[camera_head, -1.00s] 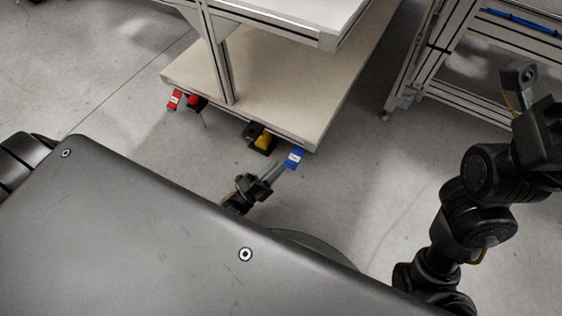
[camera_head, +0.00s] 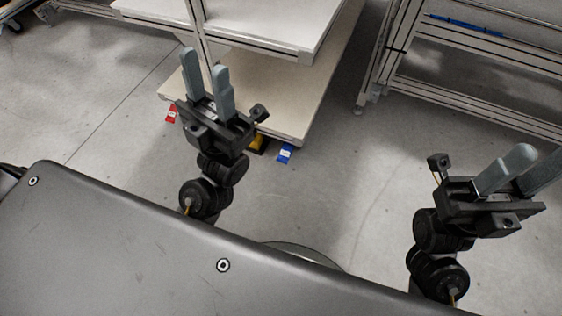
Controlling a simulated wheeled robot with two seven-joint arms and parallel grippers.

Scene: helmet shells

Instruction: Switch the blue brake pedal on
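The blue brake pedal (camera_head: 285,153) is low at the front edge of the wheeled table's bottom shelf, near its right corner. A red pedal (camera_head: 172,114) is at the left of the same edge. A yellow part (camera_head: 258,144) shows between them, partly hidden behind my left gripper. My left gripper (camera_head: 207,85) is raised, fingers pointing up, open and empty, to the left of the blue pedal and apart from it. My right gripper (camera_head: 517,165) is raised at the far right, its fingers apart and empty, well away from the pedals.
The table's pale bottom shelf (camera_head: 290,112) and its upper shelf (camera_head: 290,20) stand ahead. A metal frame rack (camera_head: 450,85) with a blue bar (camera_head: 465,26) stands at the right. Grey floor (camera_head: 340,190) is clear between my arms.

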